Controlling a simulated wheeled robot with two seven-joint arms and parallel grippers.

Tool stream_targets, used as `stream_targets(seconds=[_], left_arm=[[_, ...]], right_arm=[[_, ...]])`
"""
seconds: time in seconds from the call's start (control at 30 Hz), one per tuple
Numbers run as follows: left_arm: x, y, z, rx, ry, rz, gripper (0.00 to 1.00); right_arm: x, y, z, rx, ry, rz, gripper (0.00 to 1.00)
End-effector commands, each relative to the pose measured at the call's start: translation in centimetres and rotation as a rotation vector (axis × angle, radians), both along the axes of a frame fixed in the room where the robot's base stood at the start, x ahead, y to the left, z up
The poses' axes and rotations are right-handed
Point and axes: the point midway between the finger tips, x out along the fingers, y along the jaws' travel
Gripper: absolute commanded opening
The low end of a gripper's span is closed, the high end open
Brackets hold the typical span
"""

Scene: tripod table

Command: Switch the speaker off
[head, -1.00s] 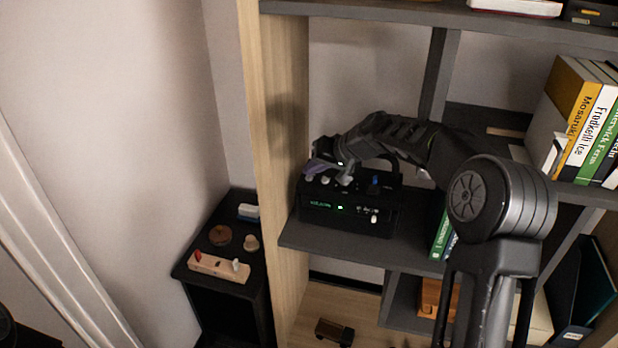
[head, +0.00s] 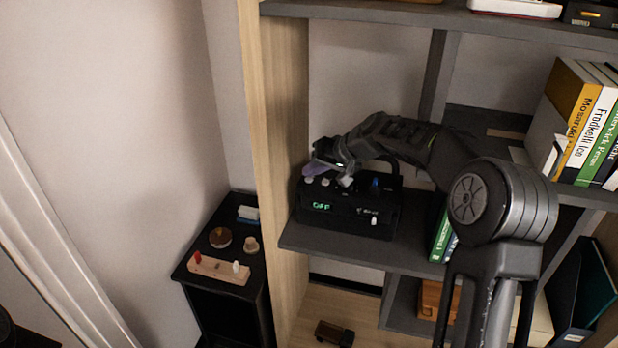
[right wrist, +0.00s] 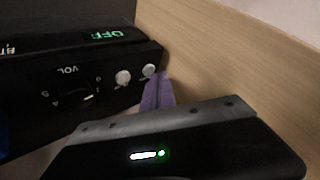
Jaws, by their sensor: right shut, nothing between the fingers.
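The speaker (head: 345,222) is a black box with a handle on the middle shelf, beside the wooden side panel. Its green display (head: 321,206) reads OFF, and the same word shows in the right wrist view (right wrist: 105,33). Its top carries a volume dial (right wrist: 77,97), two pale round-ended controls (right wrist: 135,75) and a blue part (head: 375,184). My right gripper (head: 317,168) is shut and empty, above the speaker's left end. Its purple fingertips (right wrist: 157,94) are close to the pale controls; I cannot tell whether they touch. My left gripper is not in view.
The wooden panel (head: 282,150) rises close to the speaker's left. Green-spined books (head: 440,236) stand at its right. A low black table (head: 240,208) on the left holds a wooden block with a red and a white lever (head: 217,268). More books (head: 590,125) stand at right.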

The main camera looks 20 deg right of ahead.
Motion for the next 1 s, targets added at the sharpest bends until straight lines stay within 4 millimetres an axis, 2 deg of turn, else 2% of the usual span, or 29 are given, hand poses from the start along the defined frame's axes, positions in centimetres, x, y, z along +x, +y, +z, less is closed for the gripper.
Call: stream_targets(seconds=[0.13, 0.57, 1.0], left_arm=[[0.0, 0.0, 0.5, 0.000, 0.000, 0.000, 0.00], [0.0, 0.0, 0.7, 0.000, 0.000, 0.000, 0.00], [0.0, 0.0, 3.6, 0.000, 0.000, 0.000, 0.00]], right_arm=[[0.0, 0.0, 0.8, -0.001, -0.001, 0.000, 0.00], [0.0, 0.0, 1.1, 0.001, -0.002, -0.001, 0.00], [0.0, 0.1, 5.2, 0.000, -0.002, 0.001, 0.00]])
